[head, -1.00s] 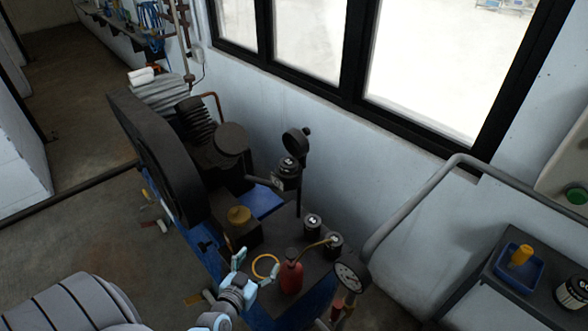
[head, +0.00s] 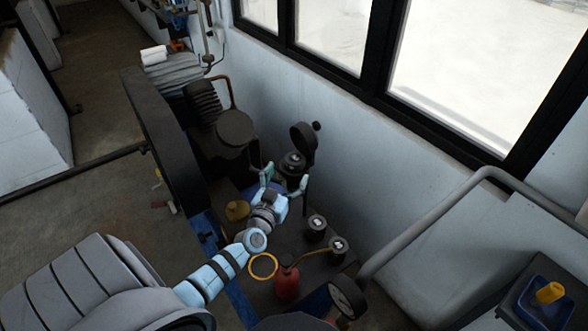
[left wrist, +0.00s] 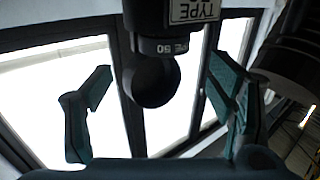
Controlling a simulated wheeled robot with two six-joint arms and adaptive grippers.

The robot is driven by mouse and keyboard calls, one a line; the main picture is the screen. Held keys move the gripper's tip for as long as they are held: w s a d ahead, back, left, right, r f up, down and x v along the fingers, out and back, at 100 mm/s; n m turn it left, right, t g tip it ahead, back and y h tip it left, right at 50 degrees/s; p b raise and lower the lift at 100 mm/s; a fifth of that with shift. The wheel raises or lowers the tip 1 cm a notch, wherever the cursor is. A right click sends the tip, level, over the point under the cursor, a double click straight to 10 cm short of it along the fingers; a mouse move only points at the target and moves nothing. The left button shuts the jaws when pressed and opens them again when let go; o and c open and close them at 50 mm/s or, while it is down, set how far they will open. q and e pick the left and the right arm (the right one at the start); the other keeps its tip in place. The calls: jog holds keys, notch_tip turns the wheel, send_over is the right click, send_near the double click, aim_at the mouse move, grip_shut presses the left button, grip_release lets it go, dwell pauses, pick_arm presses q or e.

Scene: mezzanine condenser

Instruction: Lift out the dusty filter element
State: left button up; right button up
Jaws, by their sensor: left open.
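A dark filter canister (head: 293,163) with a pale mark on top stands near the wall in the head view, its round dark lid (head: 303,136) swung up behind it. I cannot tell the dusty filter element apart from the canister. My left gripper (head: 285,177) is open and empty, its fingers upright just in front of the canister. In the left wrist view a dark cylindrical body (left wrist: 170,15) with a "TYPE" label and a round dark end (left wrist: 155,80) shows between the open fingers (left wrist: 160,92), apart from both. My right gripper is not in view.
The compressor's large flywheel guard (head: 160,140) and round head (head: 235,128) stand left of the gripper. Two small canisters (head: 316,227), a red bottle (head: 287,283), a yellow ring (head: 263,266) and a gauge (head: 347,297) lie nearer. A blue tray (head: 530,310) is at right.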

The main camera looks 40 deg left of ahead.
aim_at(292, 167)
pick_arm(q)
jog(key=b+x, duration=0.1)
jog(key=x, duration=0.3)
jog(key=f+b+x, duration=0.1)
jog(key=x, duration=0.1)
jog(key=shift+a+b, duration=0.25)
jog(key=shift+b, duration=0.05)
jog(key=shift+w+a+r, duration=0.1)
jog(key=shift+w+a, duration=0.05)
jog(key=shift+w, duration=0.25)
jog(key=shift+r, duration=0.2)
jog(key=c, duration=1.3)
